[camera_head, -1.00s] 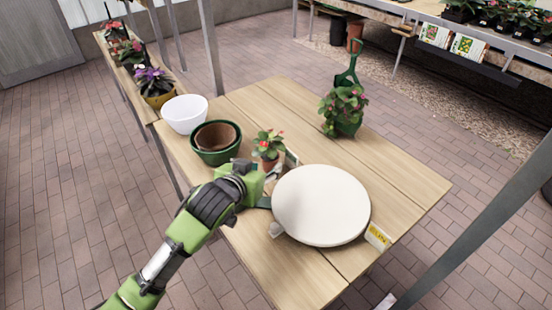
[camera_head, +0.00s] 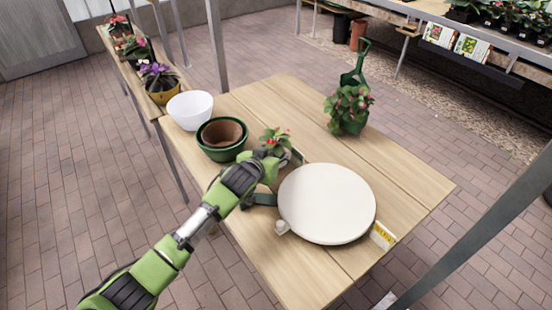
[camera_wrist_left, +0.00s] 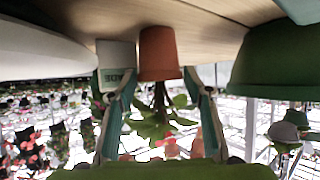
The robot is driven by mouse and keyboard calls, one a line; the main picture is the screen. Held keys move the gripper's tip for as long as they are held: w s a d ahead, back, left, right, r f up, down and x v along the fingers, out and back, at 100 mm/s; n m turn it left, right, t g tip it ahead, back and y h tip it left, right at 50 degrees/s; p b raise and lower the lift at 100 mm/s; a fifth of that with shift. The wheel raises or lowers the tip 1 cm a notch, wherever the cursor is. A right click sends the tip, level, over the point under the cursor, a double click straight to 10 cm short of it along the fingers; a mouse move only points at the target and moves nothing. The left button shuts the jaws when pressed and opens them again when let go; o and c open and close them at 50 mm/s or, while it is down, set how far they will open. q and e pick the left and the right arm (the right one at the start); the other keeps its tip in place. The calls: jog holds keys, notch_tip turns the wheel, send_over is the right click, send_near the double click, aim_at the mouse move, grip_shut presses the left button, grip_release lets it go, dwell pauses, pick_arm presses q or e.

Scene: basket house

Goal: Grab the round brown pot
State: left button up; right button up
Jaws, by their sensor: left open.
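A small round brown pot (camera_wrist_left: 158,52) with a flowering plant shows upside down in the left wrist view. In the head view its plant (camera_head: 274,140) shows, while my left gripper (camera_head: 275,163) hides the pot. In the wrist view my left gripper (camera_wrist_left: 158,84) is open, with one teal finger on each side of the plant near the pot's rim. I cannot tell whether the fingers touch the pot. Another brown pot (camera_head: 222,131) sits inside a green pot (camera_head: 223,154) to the left. My right gripper is not in view.
A round white disc (camera_head: 325,205) lies on the wooden table (camera_head: 400,185) right of the gripper. A white bowl (camera_head: 190,108) stands at the left edge.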

pick_arm(q)
jog(key=shift+x, duration=0.9)
jog(key=c, duration=0.9)
jog(key=shift+o, duration=0.2)
jog(key=shift+r, duration=0.1)
